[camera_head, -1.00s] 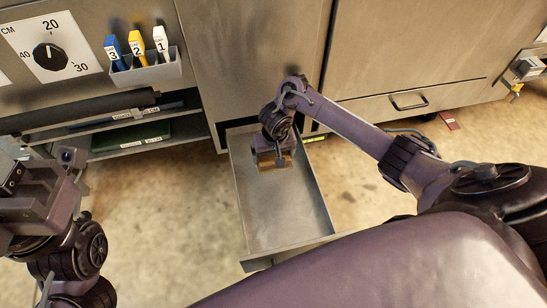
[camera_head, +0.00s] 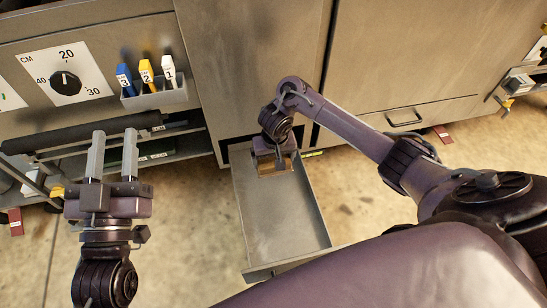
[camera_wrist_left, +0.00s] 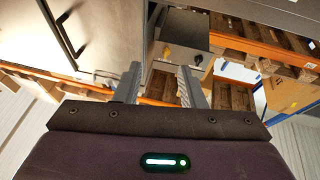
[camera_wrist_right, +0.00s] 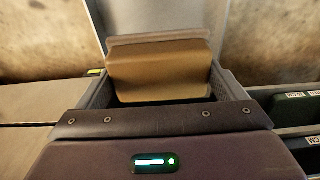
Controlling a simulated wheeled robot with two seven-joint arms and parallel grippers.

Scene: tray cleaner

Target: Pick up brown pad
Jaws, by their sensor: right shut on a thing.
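The brown pad (camera_wrist_right: 160,75) fills the space between the fingers of my right gripper (camera_wrist_right: 165,90) in the right wrist view. It is a tan-brown block with a paler edge along its far side. In the head view, my right gripper (camera_head: 275,168) points down over the far end of the open grey drawer (camera_head: 262,225), with only a small brown part of the pad (camera_head: 282,167) showing. I cannot tell whether the pad touches the drawer floor. My left gripper (camera_head: 114,150) is raised at the left, fingers apart and empty; its open fingers also show in the left wrist view (camera_wrist_left: 160,85).
A holder (camera_head: 158,96) with blue, yellow and white numbered tools hangs on the metal cabinet (camera_head: 250,60) beside a dial (camera_head: 66,83). A dark roller (camera_head: 80,133) and shelves lie behind my left gripper.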

